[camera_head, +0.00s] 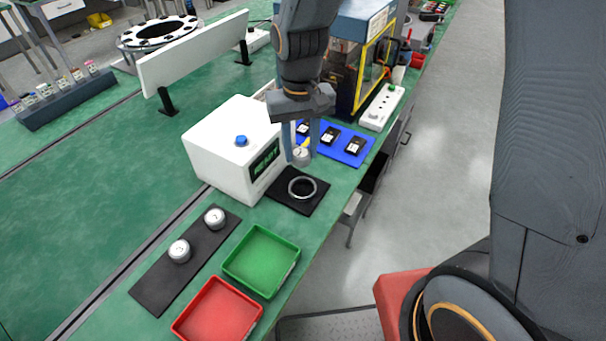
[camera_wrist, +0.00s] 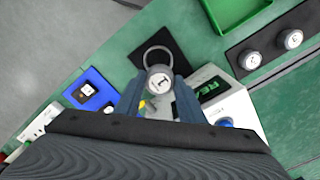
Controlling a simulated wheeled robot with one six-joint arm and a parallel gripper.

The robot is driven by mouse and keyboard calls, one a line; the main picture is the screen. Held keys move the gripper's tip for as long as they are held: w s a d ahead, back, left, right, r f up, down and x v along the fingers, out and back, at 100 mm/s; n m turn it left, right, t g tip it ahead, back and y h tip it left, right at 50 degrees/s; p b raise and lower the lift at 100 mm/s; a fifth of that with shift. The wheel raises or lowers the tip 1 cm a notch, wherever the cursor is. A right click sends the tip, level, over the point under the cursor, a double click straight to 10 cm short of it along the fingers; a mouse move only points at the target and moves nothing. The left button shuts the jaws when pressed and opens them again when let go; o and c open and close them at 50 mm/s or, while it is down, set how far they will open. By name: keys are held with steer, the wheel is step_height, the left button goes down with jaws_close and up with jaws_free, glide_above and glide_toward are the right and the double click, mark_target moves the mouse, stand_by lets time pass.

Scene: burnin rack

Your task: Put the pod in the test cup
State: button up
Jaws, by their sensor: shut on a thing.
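My gripper (camera_head: 301,150) is shut on a small round white-and-grey pod (camera_head: 301,156). In the wrist view the pod (camera_wrist: 160,78) sits between my two fingertips (camera_wrist: 158,88), with a dark mark on its pale top. The test cup (camera_head: 302,187) is a silver ring on a black square plate in front of the white tester box. In the head view the pod is held above and just behind the ring. In the wrist view the ring (camera_wrist: 156,47) shows just beyond the pod, which covers part of it.
The white box (camera_head: 228,140) with a blue button stands left of the cup. Two more pods (camera_head: 179,251) sit on a dark mat (camera_head: 157,291). A green tray (camera_head: 261,262) and a red tray (camera_head: 218,314) lie nearer. A blue mat (camera_head: 352,160) with black items lies behind.

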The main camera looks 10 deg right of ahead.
steer(key=f, duration=0.2)
steer(key=f+p, duration=0.1)
steer(key=f, duration=0.2)
steer(key=shift+d+f, duration=0.25)
steer(key=shift+f, duration=0.1)
steer(key=shift+f+p, duration=0.7)
steer(key=shift+f, duration=1.2)
steer(key=shift+f, duration=0.15)
steer(key=shift+f, duration=0.35)
steer(key=shift+f+b, duration=0.2)
steer(key=shift+b, duration=0.1)
steer(key=o, duration=1.1)
steer(key=shift+r, duration=0.1)
